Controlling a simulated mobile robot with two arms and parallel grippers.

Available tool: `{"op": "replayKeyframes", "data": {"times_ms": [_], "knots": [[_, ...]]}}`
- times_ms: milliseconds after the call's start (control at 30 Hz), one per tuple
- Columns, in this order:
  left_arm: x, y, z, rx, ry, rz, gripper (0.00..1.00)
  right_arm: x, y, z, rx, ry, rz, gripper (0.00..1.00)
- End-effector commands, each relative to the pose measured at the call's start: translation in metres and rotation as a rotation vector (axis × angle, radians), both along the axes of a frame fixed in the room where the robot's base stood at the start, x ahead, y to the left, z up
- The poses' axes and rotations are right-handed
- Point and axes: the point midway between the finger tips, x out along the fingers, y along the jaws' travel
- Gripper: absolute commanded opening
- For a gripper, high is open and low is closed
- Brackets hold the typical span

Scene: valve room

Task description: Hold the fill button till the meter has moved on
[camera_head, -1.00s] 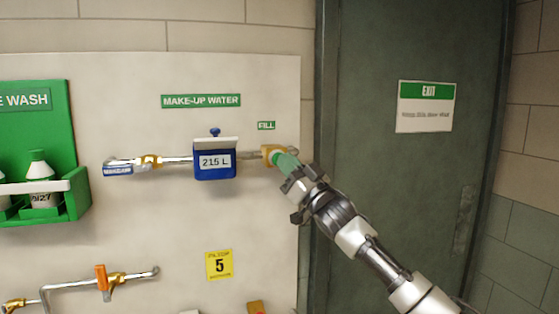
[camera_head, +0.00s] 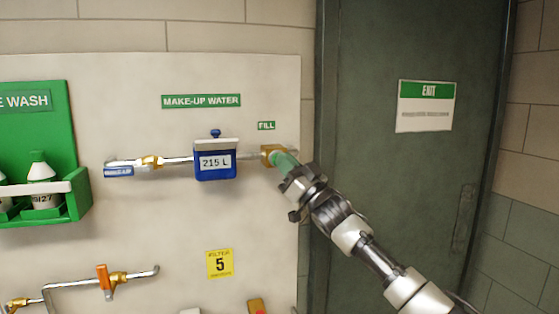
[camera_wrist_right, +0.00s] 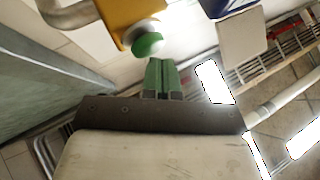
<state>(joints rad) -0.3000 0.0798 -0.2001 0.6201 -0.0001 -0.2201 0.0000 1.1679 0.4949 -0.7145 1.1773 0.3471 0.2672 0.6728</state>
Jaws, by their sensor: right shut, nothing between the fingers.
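The meter (camera_head: 215,162) is a blue box on the make-up water pipe and reads 215 L. To its right, under the small FILL label (camera_head: 266,125), is a brass valve body (camera_head: 269,153). In the right wrist view the round green fill button (camera_wrist_right: 147,44) sits on a pale collar on the yellow brass body (camera_wrist_right: 130,14). My right gripper (camera_head: 281,156) is shut and empty, its green fingertips close to the button. In the right wrist view the fingertips (camera_wrist_right: 162,60) lie just short of the button; I cannot tell whether they touch. My left gripper is not in view.
A green eye wash station (camera_head: 70,130) with bottles hangs at the left. A lower pipe with an orange-handled valve (camera_head: 103,280) and a yellow number 5 sign (camera_head: 219,264) are below. A dark door (camera_head: 390,60) with an exit sign stands at the right.

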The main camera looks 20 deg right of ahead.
Motion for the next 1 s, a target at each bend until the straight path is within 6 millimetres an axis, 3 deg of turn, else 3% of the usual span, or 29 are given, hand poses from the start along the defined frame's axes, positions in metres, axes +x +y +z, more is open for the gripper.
{"op": "replayKeyframes", "data": {"times_ms": [1000], "knots": [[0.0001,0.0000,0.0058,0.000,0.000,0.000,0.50,0.0075,-0.0001,-0.0001,0.000,0.001,-0.001,0.00]]}}
